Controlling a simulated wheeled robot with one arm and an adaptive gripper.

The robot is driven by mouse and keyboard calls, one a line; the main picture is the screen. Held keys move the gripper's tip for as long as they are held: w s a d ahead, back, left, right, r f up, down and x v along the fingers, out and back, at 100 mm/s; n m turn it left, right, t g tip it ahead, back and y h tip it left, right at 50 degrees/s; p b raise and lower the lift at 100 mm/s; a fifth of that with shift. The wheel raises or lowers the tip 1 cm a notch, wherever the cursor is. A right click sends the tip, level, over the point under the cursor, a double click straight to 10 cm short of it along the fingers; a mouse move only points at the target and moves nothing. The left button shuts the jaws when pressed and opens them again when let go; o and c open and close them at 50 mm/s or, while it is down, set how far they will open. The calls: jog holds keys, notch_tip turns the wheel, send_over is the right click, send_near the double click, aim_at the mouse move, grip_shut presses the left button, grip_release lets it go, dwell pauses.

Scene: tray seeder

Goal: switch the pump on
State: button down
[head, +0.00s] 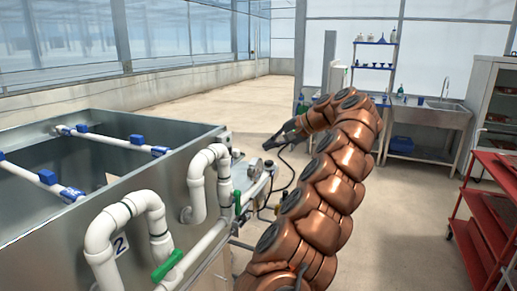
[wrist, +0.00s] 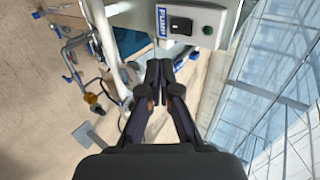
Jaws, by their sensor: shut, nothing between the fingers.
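A pale control box (wrist: 196,22) shows at the top of the wrist view, with a blue PUMP label (wrist: 162,22) at its left. On its face are a black switch (wrist: 181,26) and a small round dark button or lamp (wrist: 207,30). I cannot tell which way the switch is set. My gripper (wrist: 159,72) is shut and empty, its fingertips below the box in the picture and apart from the switch. In the head view my gripper (head: 272,143) is at the far end of the metal tank, near its fittings; the switch cannot be made out there.
A metal tank (head: 205,150) with white pipes (head: 125,210) and green valve handles (head: 167,265) stands at the left. A red cart (head: 490,215) is at the right, and a sink bench (head: 432,115) at the back. The floor between is mostly clear.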

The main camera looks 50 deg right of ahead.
jog(key=w+r+p+x, duration=0.1)
jog(key=p+x, duration=0.2)
jog(key=x, duration=0.9)
jog(key=shift+w+a, duration=0.25)
jog(key=shift+a, duration=0.1)
